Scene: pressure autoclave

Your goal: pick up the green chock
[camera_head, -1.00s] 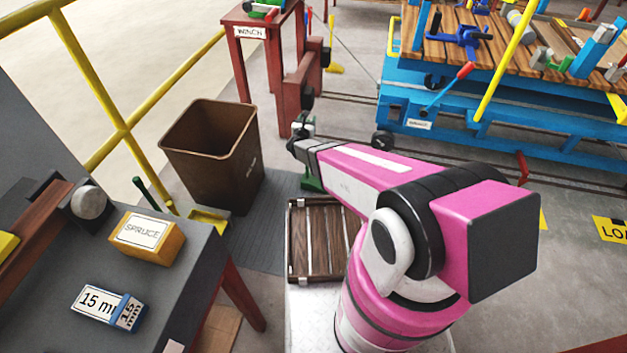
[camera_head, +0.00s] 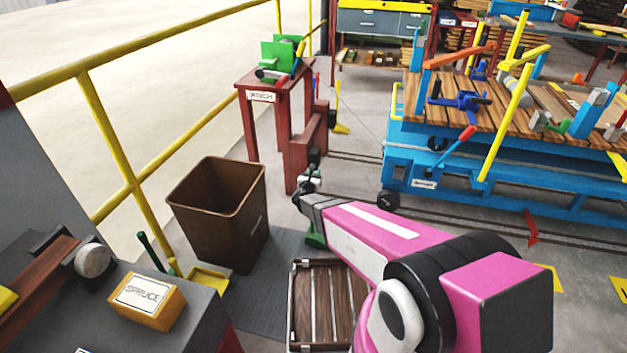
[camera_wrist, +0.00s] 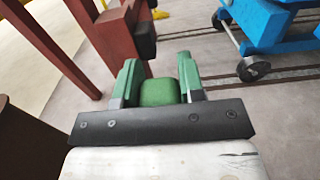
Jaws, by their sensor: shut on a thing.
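The green chock (camera_wrist: 158,92) is a rounded green block, seen in the wrist view between the two fingers of my gripper (camera_wrist: 158,82). The fingers are green too, with grey bases, and stand close on either side of it. My gripper is shut on it. Its lower part is hidden behind the dark crossbar of my gripper. In the head view a small green part (camera_head: 315,237) shows just below the end of my pink arm; I cannot tell there whether it is finger or chock.
A brown bin (camera_head: 218,213) stands left of my arm's end, and a slatted crate (camera_head: 322,305) lies below the arm. A red winch stand (camera_head: 265,82) and a blue wheeled cart (camera_head: 400,165) stand beyond. A dark bench (camera_head: 180,335) with a yellow SPRUCE box (camera_head: 147,300) is at lower left.

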